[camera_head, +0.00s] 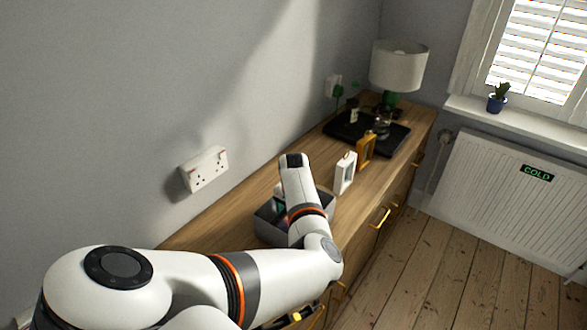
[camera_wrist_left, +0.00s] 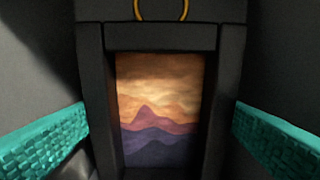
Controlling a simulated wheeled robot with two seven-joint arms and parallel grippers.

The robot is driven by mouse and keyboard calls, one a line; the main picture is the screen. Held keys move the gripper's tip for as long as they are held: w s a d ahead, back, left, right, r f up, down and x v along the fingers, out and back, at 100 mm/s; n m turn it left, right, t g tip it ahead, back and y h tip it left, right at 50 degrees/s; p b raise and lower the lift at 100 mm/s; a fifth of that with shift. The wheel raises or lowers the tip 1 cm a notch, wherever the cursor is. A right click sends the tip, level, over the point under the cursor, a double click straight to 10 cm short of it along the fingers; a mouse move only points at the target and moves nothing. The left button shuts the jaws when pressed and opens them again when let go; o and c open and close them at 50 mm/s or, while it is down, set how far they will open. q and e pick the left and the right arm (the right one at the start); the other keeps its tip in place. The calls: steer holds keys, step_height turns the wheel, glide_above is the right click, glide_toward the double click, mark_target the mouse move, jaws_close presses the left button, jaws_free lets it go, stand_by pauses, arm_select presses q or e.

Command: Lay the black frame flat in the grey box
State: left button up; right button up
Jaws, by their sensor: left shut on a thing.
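The grey box (camera_head: 267,232) stands open on the wooden sideboard, partly covered by my left arm. In the left wrist view my left gripper (camera_wrist_left: 160,128) is shut on the black frame (camera_wrist_left: 160,38), with a teal pad at each side. The frame faces the camera and shows a mountain picture in orange and purple, with a yellow ring at its top edge. In the head view my left wrist is over the box, and the frame and fingertips are mostly hidden there. I cannot tell whether the frame touches the box floor.
On the sideboard (camera_head: 222,232), a white frame (camera_head: 345,173) and an ochre frame (camera_head: 366,150) stand upright beyond the box. Farther back are a black tray (camera_head: 345,130) with small items and a white-shaded lamp (camera_head: 398,66). A wall with a socket (camera_head: 204,169) runs behind.

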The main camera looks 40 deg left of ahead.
arm_select(q)
steer(key=shift+f, duration=0.35)
steer(key=o, duration=0.9)
steer(key=shift+o, duration=0.2)
steer(key=shift+r, duration=0.1)
step_height(320, 180, up, 12)
steer(key=b, duration=0.1)
steer(key=shift+b, duration=0.3)
